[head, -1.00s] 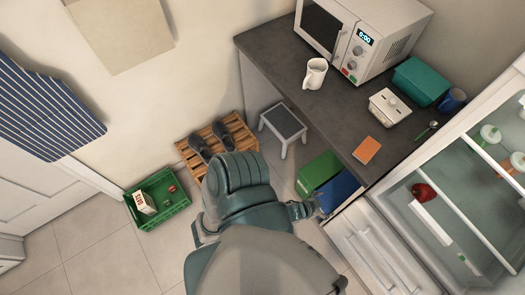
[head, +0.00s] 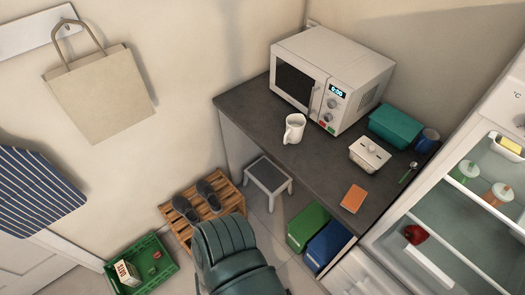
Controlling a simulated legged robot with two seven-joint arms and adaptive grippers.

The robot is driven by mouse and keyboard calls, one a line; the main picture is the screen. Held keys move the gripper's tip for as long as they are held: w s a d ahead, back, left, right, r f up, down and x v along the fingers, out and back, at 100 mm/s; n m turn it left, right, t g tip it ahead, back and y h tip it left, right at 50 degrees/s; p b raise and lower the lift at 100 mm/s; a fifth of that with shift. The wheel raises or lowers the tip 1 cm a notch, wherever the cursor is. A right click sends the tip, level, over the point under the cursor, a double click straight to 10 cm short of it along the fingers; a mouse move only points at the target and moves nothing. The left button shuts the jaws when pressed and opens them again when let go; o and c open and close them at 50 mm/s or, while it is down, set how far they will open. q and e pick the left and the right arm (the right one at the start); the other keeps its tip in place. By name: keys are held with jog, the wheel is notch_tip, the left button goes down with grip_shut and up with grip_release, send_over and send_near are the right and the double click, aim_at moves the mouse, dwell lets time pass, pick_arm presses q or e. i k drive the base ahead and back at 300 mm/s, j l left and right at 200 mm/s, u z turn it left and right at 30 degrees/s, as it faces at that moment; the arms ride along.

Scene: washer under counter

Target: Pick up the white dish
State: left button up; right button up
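The white dish (head: 369,155) is a small lidded box with a knob on top. It sits upright on the dark countertop (head: 310,170), in front of the teal container (head: 395,127) and to the right of the white mug (head: 294,128). Neither of my grippers shows in the head view. Nothing touches the dish.
A microwave (head: 333,79) stands behind the mug. An open fridge (head: 455,225) borders the counter at right. A stool (head: 268,176) and bins (head: 308,226) stand below.

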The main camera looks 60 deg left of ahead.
aim_at(366, 167)
jog(key=j+z, duration=0.2)
jog(key=j, duration=0.2)
jog(key=k+j+z, duration=0.25)
jog(key=j, duration=0.15)
jog(key=j+z, duration=0.2)
jog(key=j, duration=0.25)
jog(key=k+j+z, duration=0.25)
jog(key=i+j, duration=0.1)
jog(key=j, duration=0.05)
